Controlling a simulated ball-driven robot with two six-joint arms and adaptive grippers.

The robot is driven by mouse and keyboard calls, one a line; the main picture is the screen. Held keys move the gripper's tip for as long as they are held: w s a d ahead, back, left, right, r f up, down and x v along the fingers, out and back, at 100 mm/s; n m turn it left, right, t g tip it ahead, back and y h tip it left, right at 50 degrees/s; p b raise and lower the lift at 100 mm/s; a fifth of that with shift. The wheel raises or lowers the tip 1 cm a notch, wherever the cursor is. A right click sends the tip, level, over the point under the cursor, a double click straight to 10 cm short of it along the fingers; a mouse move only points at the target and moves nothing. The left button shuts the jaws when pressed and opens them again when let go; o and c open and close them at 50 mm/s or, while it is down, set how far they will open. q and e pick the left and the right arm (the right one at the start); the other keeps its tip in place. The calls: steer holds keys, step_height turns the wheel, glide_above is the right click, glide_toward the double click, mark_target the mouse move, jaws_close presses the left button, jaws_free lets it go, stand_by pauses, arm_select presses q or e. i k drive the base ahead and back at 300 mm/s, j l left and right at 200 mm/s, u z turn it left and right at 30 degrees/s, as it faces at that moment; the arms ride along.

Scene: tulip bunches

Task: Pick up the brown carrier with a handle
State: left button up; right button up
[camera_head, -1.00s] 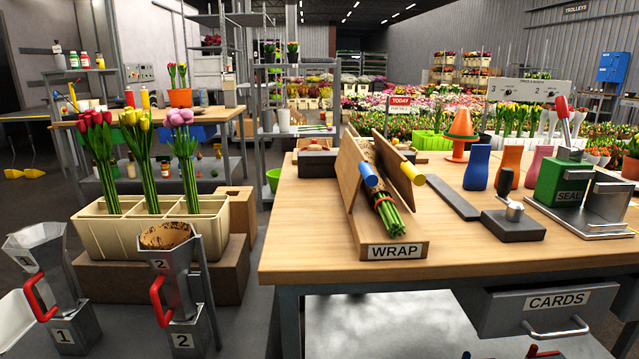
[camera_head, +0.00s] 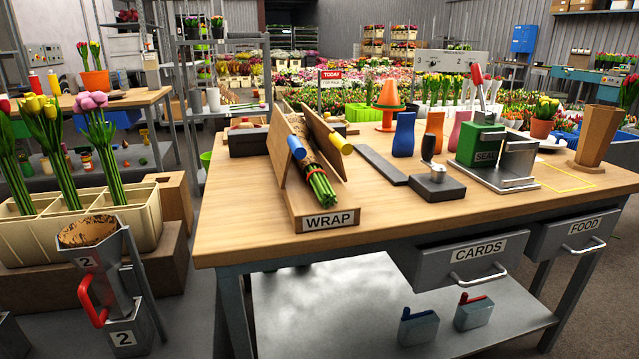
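No brown carrier with a clear handle shows in the head view. A tall brown tapered container (camera_head: 598,137) stands upright at the right end of the wooden worktable (camera_head: 390,205); I see no handle on it. A brown wooden holder marked WRAP (camera_head: 292,198) stands at the table's left side, with a tulip bunch (camera_head: 322,187) wrapped in brown paper lying in its trough. Neither of my grippers is in view.
Drawers marked CARDS (camera_head: 460,265) and FOOD (camera_head: 577,236) hang under the worktable. Two small containers with blue (camera_head: 418,325) and red (camera_head: 474,311) tops stand on the lower shelf. A cream crate (camera_head: 80,228) of tulips is at left. Grey floor shows at lower right.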

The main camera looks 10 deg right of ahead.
mark_target(600, 125)
steer(key=z, duration=1.75)
steer(key=i+l+u, duration=0.2)
steer(key=i, duration=0.15)
steer(key=i+u, duration=0.2)
steer(key=i, duration=0.2)
